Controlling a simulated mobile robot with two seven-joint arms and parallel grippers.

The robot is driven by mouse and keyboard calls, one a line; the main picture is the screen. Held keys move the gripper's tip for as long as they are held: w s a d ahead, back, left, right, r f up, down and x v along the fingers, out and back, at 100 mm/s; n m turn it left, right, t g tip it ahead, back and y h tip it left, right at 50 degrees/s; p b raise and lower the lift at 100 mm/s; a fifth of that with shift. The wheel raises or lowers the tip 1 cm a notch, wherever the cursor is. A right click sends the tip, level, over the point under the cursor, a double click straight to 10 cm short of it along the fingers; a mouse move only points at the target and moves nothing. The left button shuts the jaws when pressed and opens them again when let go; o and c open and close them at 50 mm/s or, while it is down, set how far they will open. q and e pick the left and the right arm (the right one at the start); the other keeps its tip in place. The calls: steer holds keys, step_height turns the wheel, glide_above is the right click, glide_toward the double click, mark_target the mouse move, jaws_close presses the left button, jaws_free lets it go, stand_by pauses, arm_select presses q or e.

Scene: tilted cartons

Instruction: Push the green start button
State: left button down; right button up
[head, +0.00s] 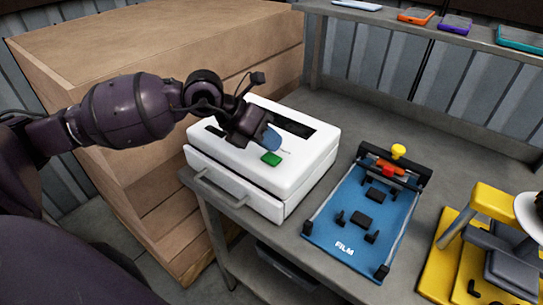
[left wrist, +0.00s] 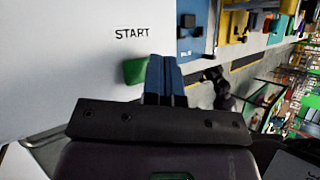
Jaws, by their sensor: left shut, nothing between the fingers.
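The green start button (head: 271,158) is on the top of a white machine (head: 300,168), near its front edge. My left gripper (head: 270,140) is shut and empty, with its blue fingertips just above and behind the button in the head view. In the left wrist view the green button (left wrist: 134,71) shows beside the blue fingers (left wrist: 164,76), which hide part of it. The word START is printed on the white surface next to it. I cannot tell whether the fingers touch the button. My right gripper is not in view.
A yellow device (head: 445,262) stands farther right. Large wooden crates (head: 150,50) stand at the left. A shelf at the back holds several flat coloured items.

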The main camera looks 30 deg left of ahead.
arm_select(q)
steer(key=shift+f, duration=0.2)
steer(key=shift+f, duration=0.25)
stand_by(0.6)
steer(key=shift+f+b, duration=0.3)
steer(key=shift+f, duration=0.2)
stand_by(0.4)
steer(key=shift+r+p, duration=0.55)
steer(key=shift+r, duration=0.35)
steer(key=shift+r, duration=0.15)
